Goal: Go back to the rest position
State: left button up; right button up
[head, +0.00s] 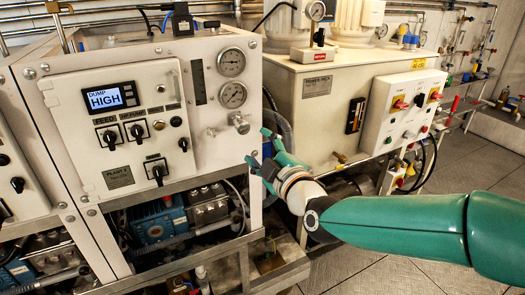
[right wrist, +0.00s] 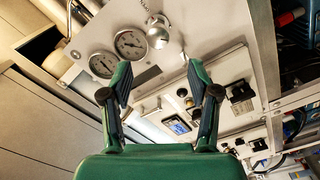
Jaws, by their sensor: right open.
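My right arm comes in from the right in the head view. My right gripper (head: 258,148) is at the right edge of the white control panel (head: 90,150), below and right of a small silver valve knob (head: 240,123). In the right wrist view my right gripper (right wrist: 158,80) has its two green fingers spread, with nothing between them. Beyond the fingers are the panel's two gauges (right wrist: 130,44), the silver knob (right wrist: 158,35) and the lit display (right wrist: 179,126). My left gripper is in neither view.
The panel's display (head: 104,98) reads "DUMP HIGH", above several black rotary switches (head: 138,132). Pumps and pipes fill the open frame below. A cream power pack cabinet (head: 330,95) stands behind my right gripper. Tiled floor (head: 380,275) is open at the lower right.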

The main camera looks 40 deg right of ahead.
jog(key=shift+s+a, duration=0.1)
jog(key=shift+s, duration=0.25)
jog(key=w+a+f+g+y, duration=0.1)
jog(key=a+f+g+y, duration=0.2)
jog(key=f, duration=0.8)
jog(key=w+a+f+n+g, duration=0.15)
jog(key=a+f, duration=0.35)
jog(key=f, duration=0.5)
jog(key=a+f+g+y, duration=0.2)
jog(key=a+f+g, duration=0.1)
jog(key=f, duration=0.8)
jog(key=s+a+f+m+g+y, duration=0.1)
jog(key=s+a+f+m+g, duration=0.3)
jog(key=s+f, duration=0.5)
jog(key=s+a+f+m+g+y, duration=0.2)
jog(key=s+a+f+m+g, duration=0.3)
jog(key=s+a+f+m, duration=0.3)
notch_tip(320, 180, down, 3)
jog(key=shift+s+r, duration=0.15)
jog(key=shift+s, duration=1.05)
